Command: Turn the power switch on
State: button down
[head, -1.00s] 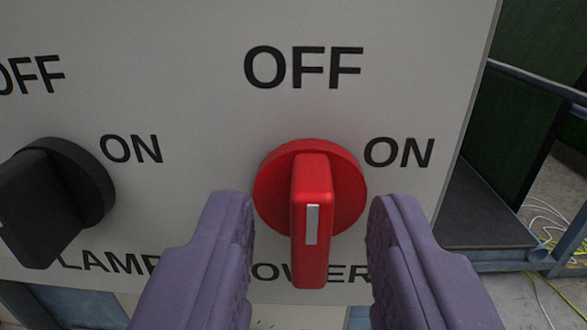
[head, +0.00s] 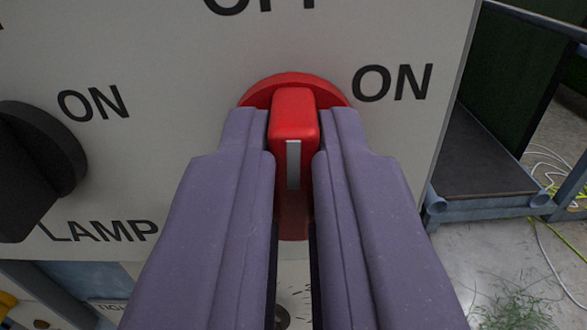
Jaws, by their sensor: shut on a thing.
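The red power switch (head: 293,115) is a rotary knob with a raised grip bar and a white marker line, on a pale panel. Its bar stands upright in the picture, in line with the OFF label (head: 262,5) above it, which is partly cut off. The ON label (head: 392,82) is to its upper right. My gripper (head: 293,135) is shut on the bar, one purple finger on each side. The fingers hide the lower part of the red disc and the POWER label.
A black lamp switch (head: 35,165) is on the same pale panel (head: 190,60), to the left, with its own ON label. Right of the panel's edge stand a dark platform with a blue-grey frame (head: 490,185) and thin cables on the floor.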

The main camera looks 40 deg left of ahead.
jog(key=m+p, duration=0.1)
jog(key=p, duration=0.1)
jog(key=m+p, duration=0.2)
jog(key=shift+r, duration=0.25)
jog(key=m+p, duration=0.5)
jog(key=p, duration=0.2)
jog(key=shift+w+d, duration=0.1)
jog(key=shift+d, duration=0.05)
jog(key=m+p, duration=0.4)
jog(key=m, duration=0.1)
jog(key=shift+f+p, duration=0.15)
jog(key=shift+p, duration=0.2)
jog(key=shift+f+m+p, duration=0.15)
jog(key=shift+m+p, duration=0.75)
jog(key=shift+m, duration=0.15)
jog(key=shift+f+m+p, duration=0.15)
jog(key=shift+m+p, duration=0.7)
jog(key=shift+m, duration=0.2)
jog(key=c, duration=1.2)
grip_release()
jog(key=shift+o, duration=0.2)
